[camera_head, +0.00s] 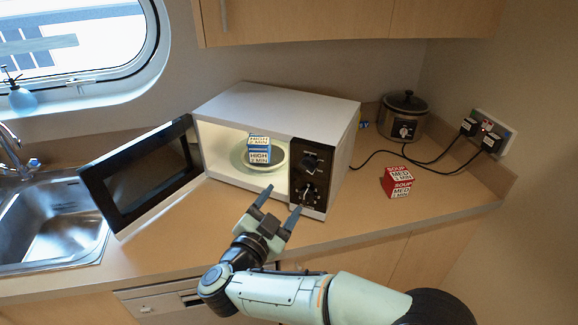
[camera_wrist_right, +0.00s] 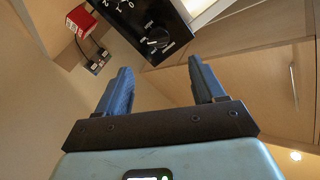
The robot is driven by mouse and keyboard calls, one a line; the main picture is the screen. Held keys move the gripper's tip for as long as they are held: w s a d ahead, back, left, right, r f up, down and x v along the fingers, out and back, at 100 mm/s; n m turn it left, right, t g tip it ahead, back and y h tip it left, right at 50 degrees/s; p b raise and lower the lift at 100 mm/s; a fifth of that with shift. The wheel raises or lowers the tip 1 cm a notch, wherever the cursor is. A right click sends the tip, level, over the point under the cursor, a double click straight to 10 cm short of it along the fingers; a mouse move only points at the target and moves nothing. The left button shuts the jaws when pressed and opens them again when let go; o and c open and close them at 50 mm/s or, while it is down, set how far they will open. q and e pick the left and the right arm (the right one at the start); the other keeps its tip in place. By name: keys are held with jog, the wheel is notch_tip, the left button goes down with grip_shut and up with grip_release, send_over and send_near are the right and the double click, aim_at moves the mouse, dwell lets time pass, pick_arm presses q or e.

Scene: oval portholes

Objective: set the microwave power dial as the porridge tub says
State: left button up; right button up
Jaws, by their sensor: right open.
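The white microwave (camera_head: 270,100) stands on the counter with its door (camera_head: 145,178) swung open to the left. Its black panel has an upper dial (camera_head: 312,162) and a lower dial (camera_head: 308,193); I cannot read their settings. A blue and white tub (camera_head: 259,150) sits on the plate inside, its label showing HIGH and 2 MIN; I cannot read a porridge name. My right gripper (camera_head: 281,200) is open and empty, in front of the microwave below the panel. In the right wrist view, one dial (camera_wrist_right: 157,38) lies beyond the open fingers (camera_wrist_right: 159,72), apart from them. My left gripper is out of view.
A red tub (camera_head: 398,183) marked SOUP MED stands on the counter to the right. Behind it are a slow cooker (camera_head: 404,116) and cables to a wall socket (camera_head: 490,132). A sink (camera_head: 50,225) lies left. The counter right of the microwave has free room.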

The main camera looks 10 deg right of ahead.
aim_at(305, 170)
jog(key=p+x, duration=0.2)
jog(key=x, duration=1.1)
jog(key=shift+s+d, duration=0.15)
jog(key=shift+c, duration=0.4)
jog(key=c, duration=1)
